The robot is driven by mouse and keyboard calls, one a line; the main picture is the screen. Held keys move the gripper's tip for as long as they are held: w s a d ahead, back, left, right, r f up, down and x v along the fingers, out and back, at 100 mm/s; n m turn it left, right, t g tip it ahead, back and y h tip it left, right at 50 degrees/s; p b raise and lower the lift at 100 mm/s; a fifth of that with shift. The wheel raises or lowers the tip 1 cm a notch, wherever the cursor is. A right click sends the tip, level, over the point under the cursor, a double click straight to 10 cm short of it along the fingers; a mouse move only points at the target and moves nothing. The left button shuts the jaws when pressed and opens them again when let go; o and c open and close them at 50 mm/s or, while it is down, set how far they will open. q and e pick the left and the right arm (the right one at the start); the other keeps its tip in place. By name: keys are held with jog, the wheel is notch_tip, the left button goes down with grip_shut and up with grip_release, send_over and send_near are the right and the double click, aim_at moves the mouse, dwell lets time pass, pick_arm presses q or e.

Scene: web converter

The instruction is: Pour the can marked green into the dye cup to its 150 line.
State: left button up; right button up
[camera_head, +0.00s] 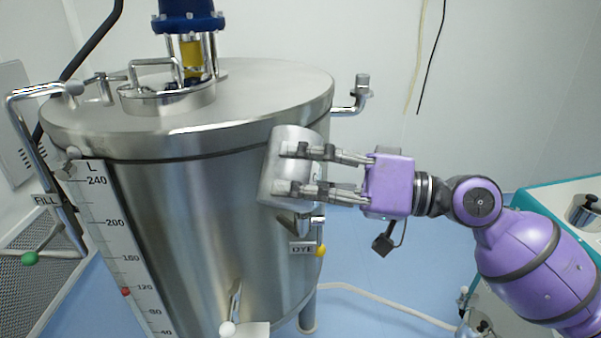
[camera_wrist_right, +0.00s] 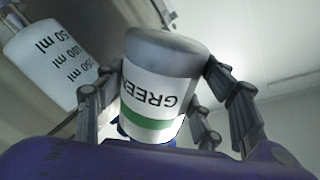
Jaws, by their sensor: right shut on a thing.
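The can marked green (camera_wrist_right: 160,60) is grey metal with a white label and a green band. It fills the space between the fingers of my right gripper (camera_head: 286,172), which is shut on it. In the wrist view the word on its label is upside down. In the head view the silver can (camera_head: 270,172) leans a little, in front of the tank's right side. The dye cup (camera_wrist_right: 50,65) is beside the can in the wrist view, with 50, 100 and 150 ml marks. I cannot make it out clearly in the head view. No liquid shows. My left gripper is out of view.
The large steel tank (camera_head: 180,230) has a litre scale (camera_head: 115,235) on its front. A DYE tag (camera_head: 302,248) and a yellow knob (camera_head: 320,252) are below the can. A FILL pipe (camera_head: 30,125) stands at the left. A teal-edged bench (camera_head: 545,200) is at the right.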

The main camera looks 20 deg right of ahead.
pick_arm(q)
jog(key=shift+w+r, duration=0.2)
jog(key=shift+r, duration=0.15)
pick_arm(e)
jog(key=shift+s+f+m, duration=0.1)
jog(key=shift+f+m, duration=0.15)
jog(key=shift+m, duration=0.45)
pick_arm(q)
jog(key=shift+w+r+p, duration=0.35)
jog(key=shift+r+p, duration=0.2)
jog(key=shift+p, duration=0.15)
pick_arm(e)
jog(key=shift+r+m, duration=0.35)
jog(key=shift+m, duration=0.15)
pick_arm(q)
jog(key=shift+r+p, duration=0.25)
jog(key=shift+p, duration=0.05)
pick_arm(e)
jog(key=shift+r, duration=0.2)
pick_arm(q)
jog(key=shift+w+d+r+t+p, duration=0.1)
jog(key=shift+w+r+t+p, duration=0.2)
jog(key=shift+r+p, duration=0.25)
pick_arm(e)
jog(key=shift+r+m, duration=0.35)
jog(key=shift+m, duration=0.45)
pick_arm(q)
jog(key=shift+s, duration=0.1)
pick_arm(e)
jog(key=shift+a, duration=0.1)
